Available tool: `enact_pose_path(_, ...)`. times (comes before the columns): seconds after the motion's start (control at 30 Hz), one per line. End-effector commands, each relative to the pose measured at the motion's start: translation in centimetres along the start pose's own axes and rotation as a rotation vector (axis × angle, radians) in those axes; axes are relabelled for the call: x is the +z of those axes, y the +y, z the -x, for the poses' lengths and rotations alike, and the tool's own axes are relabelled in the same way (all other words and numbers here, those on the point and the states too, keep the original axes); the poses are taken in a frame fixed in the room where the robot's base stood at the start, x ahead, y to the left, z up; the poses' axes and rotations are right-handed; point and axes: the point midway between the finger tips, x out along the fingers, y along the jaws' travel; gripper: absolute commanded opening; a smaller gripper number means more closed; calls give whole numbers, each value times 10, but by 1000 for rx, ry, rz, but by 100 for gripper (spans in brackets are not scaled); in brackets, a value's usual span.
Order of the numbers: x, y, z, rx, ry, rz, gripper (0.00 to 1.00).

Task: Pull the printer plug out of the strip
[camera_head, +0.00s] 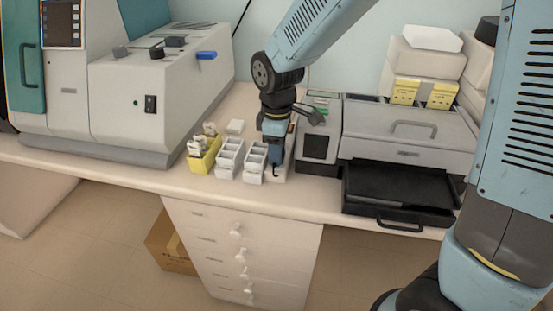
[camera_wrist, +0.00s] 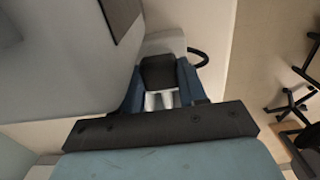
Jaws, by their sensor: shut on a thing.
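A black cable (camera_wrist: 201,58) loops out beside the plug. A pale strip (camera_wrist: 163,42) shows just beyond the plug. In the head view the strip (camera_head: 288,165) is mostly hidden behind my gripper. I cannot tell whether the plug is seated in the strip or clear of it.
A grey machine (camera_head: 317,143) with a dark panel stands close on the right, with a black tray (camera_head: 398,188) jutting out beyond it. White racks (camera_head: 229,160) and a yellow rack (camera_head: 204,157) stand close on the left. The bench's front edge is near.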

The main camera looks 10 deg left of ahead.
Motion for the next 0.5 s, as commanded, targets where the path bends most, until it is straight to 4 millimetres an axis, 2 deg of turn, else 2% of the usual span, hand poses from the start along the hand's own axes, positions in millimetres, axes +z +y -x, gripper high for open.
enact_pose_path(0.5, 0, 0, 17, 1, 1, 0, 0)
